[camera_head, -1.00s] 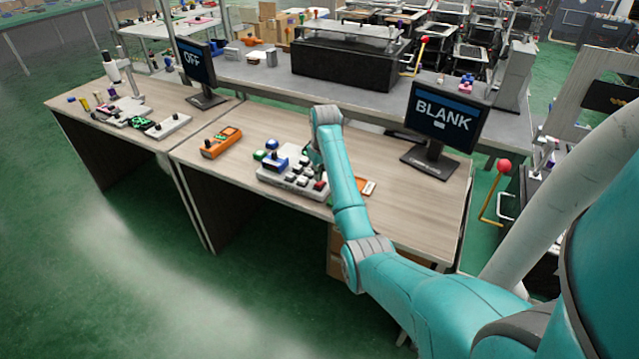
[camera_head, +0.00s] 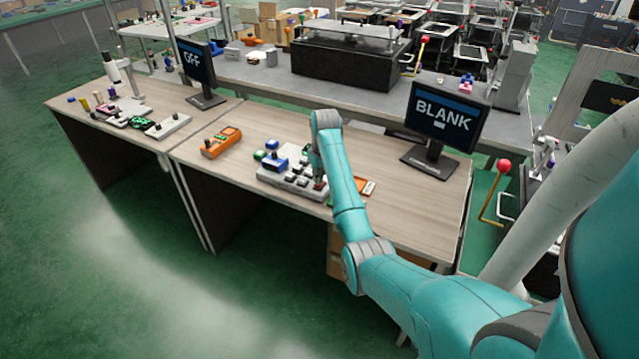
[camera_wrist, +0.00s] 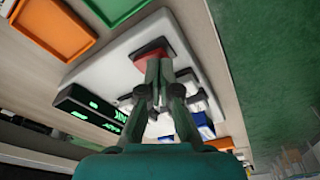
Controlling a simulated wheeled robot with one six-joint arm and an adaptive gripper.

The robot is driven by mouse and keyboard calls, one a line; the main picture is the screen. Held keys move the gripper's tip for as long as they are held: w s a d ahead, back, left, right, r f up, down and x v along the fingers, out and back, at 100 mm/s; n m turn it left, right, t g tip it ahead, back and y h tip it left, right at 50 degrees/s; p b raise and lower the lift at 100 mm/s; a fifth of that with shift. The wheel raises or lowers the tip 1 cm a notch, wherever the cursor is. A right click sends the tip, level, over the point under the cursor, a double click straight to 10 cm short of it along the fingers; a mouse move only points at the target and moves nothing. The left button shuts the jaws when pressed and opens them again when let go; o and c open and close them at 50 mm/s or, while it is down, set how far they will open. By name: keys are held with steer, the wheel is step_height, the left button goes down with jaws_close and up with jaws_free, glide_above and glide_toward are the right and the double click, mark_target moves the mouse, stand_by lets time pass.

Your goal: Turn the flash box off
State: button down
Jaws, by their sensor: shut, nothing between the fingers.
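A pale grey control panel (camera_head: 280,182) with several dark keys lies on the right desk. In the wrist view, its red button (camera_wrist: 148,52) sits in a dark surround near one end of the panel (camera_wrist: 110,62). My gripper (camera_wrist: 156,62) is shut and empty, its fingertips at the red button; I cannot tell whether they touch or press it. In the head view, my gripper (camera_head: 319,180) is over the panel's right end and mostly hides the button. Nothing readable labels the flash box.
A monitor reading BLANK (camera_head: 445,112) stands right of my arm; another reading OFF (camera_head: 196,65) stands at left. An orange device (camera_head: 221,142) lies left of the panel. Orange (camera_wrist: 50,25) and green (camera_wrist: 118,8) trays lie beside the panel.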

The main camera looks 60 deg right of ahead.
steer(key=shift+f, duration=0.45)
stand_by(0.3)
steer(key=shift+r, duration=3.5)
